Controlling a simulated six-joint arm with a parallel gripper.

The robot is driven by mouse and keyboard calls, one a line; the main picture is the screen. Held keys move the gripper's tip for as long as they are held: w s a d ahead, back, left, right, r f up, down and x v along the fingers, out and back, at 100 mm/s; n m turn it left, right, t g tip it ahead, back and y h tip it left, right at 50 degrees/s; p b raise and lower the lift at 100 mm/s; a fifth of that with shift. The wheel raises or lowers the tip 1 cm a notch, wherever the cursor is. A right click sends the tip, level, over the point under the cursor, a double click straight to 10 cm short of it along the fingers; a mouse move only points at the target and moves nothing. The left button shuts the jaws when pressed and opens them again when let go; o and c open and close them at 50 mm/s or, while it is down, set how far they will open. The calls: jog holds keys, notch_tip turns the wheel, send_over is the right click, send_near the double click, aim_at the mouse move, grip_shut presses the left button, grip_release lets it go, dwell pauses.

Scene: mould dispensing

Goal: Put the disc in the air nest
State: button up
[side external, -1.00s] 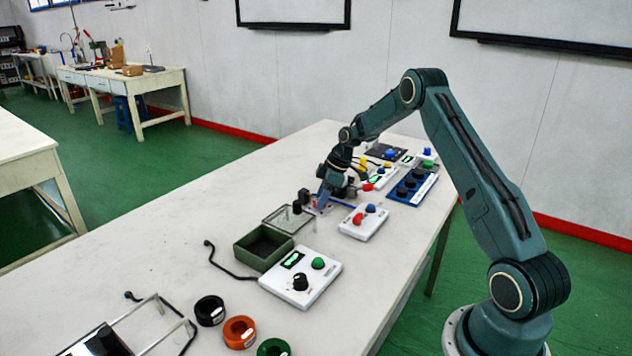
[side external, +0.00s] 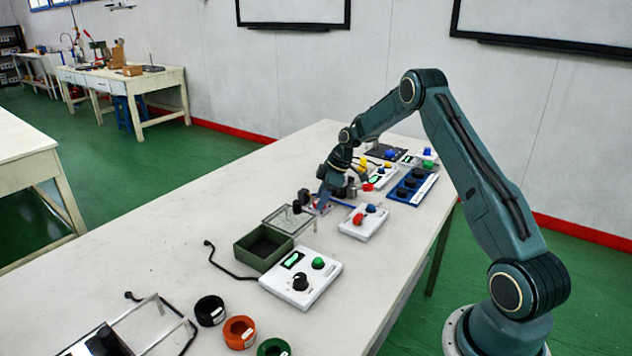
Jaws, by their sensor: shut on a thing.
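My gripper (side external: 322,203) is at the middle of the long table, low over a small station with a blue edge (side external: 343,203). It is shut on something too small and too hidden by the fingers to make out. A bit of red shows beside the fingertips. I cannot pick out the disc or tell for sure which part is the air nest.
A white box with red and blue knobs (side external: 363,222) stands just right of the gripper. A green open box (side external: 263,247) with a clear lid and a white control box (side external: 300,277) stand nearer. Black (side external: 210,310), orange (side external: 239,332) and green (side external: 273,347) rings lie at the front.

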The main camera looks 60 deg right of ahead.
jog(key=o, duration=1)
jog(key=shift+f, duration=0.15)
jog(key=shift+a, duration=0.1)
jog(key=shift+r, duration=3.55)
jog(key=shift+r, duration=0.1)
